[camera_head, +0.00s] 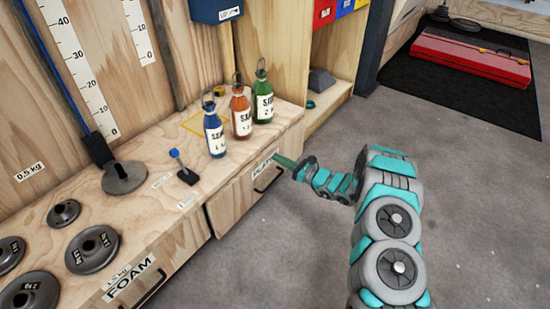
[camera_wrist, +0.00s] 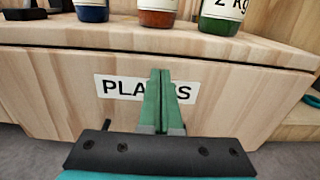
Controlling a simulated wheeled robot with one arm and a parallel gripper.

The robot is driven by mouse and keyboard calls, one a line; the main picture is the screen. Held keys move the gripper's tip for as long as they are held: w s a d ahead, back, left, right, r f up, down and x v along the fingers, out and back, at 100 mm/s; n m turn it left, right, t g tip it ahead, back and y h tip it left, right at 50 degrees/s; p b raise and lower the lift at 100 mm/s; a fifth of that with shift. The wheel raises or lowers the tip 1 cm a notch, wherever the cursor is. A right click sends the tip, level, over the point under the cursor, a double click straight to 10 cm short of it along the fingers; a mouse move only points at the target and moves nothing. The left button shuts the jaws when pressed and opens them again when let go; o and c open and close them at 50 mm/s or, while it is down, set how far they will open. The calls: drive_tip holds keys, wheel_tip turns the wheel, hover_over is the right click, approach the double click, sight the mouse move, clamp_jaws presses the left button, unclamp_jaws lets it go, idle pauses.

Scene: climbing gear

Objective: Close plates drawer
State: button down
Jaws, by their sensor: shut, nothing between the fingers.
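The plates drawer (camera_head: 232,203) is in the wooden bench, with a white PLATES label and a black handle (camera_head: 268,181). Its front seems to stand slightly proud of the bench at its left edge; how far is hard to tell. In the wrist view the drawer front (camera_wrist: 60,92) fills the middle, with a dark line under the bench top. My gripper (camera_head: 283,161) is at the drawer front near the label. Its green fingers (camera_wrist: 160,75) are shut and empty, covering the middle of the label. I cannot tell whether they touch. The handle is mostly hidden there.
Blue (camera_head: 214,130), orange (camera_head: 241,113) and green (camera_head: 263,98) bottles stand on the bench top above the drawer. A FOAM drawer (camera_head: 150,290) is to the left, below several grey weights. The grey floor (camera_head: 300,240) before the bench is open.

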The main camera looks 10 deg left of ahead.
sight(268, 153)
drive_tip(key=shift+x, duration=1.15)
drive_tip(key=shift+a, duration=0.1)
drive_tip(key=b+x, duration=0.1)
drive_tip(key=x, duration=0.2)
drive_tip(key=shift+f, duration=0.1)
drive_tip(key=shift+w+a, duration=0.2)
drive_tip(key=shift+a, duration=0.15)
drive_tip(key=shift+w+r, duration=0.2)
drive_tip(key=shift+r, duration=0.1)
